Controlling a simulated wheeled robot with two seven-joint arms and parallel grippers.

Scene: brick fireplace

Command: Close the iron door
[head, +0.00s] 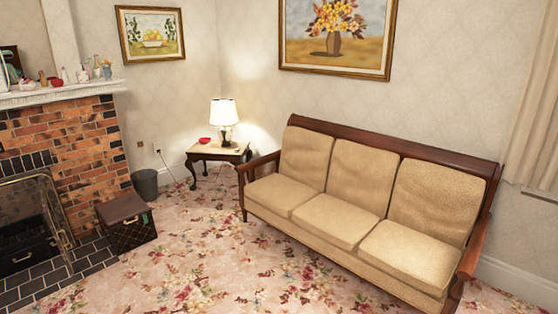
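The brick fireplace (85,140) stands at the left edge. Its opening has a metal-framed front (57,212) with a brass-coloured edge and a small handle-like piece low on its right side. Behind or below it is a dark iron panel (35,245) with a brass-coloured handle (22,259). The picture's left edge cuts off part of this front, and I cannot tell which piece is the iron door or how far it stands open. Neither of my grippers is in view.
A brown box (128,232) sits beside the dark tiled hearth (92,258). A bin (145,184), a side table (200,153) with a lit lamp (224,113), and a beige sofa (335,220) stand beyond. The flowered carpet (200,270) is clear in front.

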